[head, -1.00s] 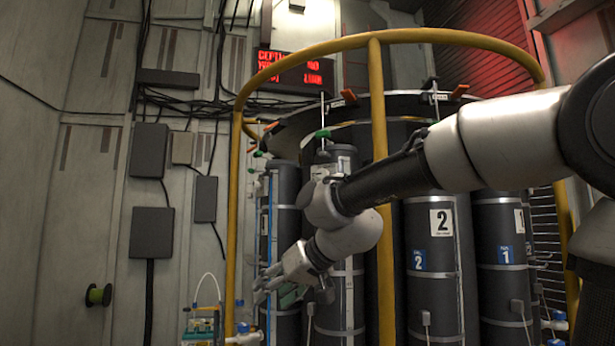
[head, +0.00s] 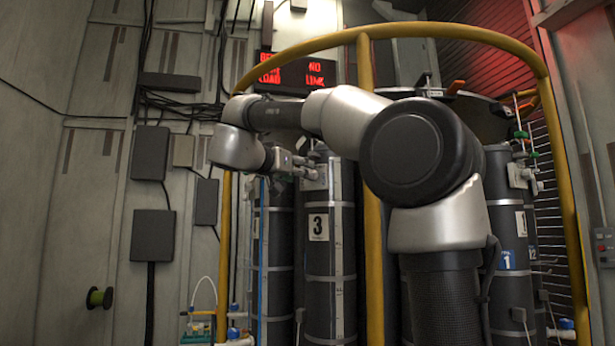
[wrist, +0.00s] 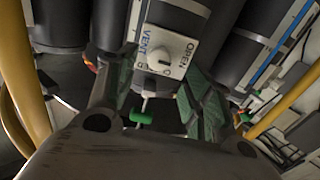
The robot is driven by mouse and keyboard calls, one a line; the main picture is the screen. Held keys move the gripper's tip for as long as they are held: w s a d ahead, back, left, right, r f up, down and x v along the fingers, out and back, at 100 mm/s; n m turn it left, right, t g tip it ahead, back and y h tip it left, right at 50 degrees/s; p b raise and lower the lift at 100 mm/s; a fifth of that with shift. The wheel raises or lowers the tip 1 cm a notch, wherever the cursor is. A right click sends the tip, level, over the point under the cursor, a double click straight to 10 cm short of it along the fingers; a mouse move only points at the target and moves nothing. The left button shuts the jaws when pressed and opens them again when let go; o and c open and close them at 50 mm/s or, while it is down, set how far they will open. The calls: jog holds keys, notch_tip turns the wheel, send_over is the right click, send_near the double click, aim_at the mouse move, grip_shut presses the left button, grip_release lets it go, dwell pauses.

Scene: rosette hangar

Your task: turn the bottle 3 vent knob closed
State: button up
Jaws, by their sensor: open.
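Bottle 3 (head: 318,275) is a dark upright cylinder with light bands and a white "3" label, left of centre in the head view. A pale vent plate with "VENT" and "OPEN" lettering (wrist: 188,48) shows at top middle of the wrist view. The white vent knob (wrist: 163,57) sits on it; its exact pointing is hard to read. My gripper (head: 298,166) is beside the bottle's upper part. In the wrist view my gripper (wrist: 157,75) is open, its greenish-padded fingers on either side below the knob. I see no clear contact. The closed marking is not readable.
A yellow guard rail (head: 366,200) curves around the bottles. A green-handled valve (wrist: 143,117) lies between my fingers in the wrist view. Bottle 1 (head: 508,300) stands at right. A red-lettered display (head: 295,72) hangs behind. Wall boxes (head: 152,236) are at left.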

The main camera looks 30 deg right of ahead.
jog(key=x, duration=0.6)
jog(key=shift+d, duration=0.15)
jog(key=c, duration=1)
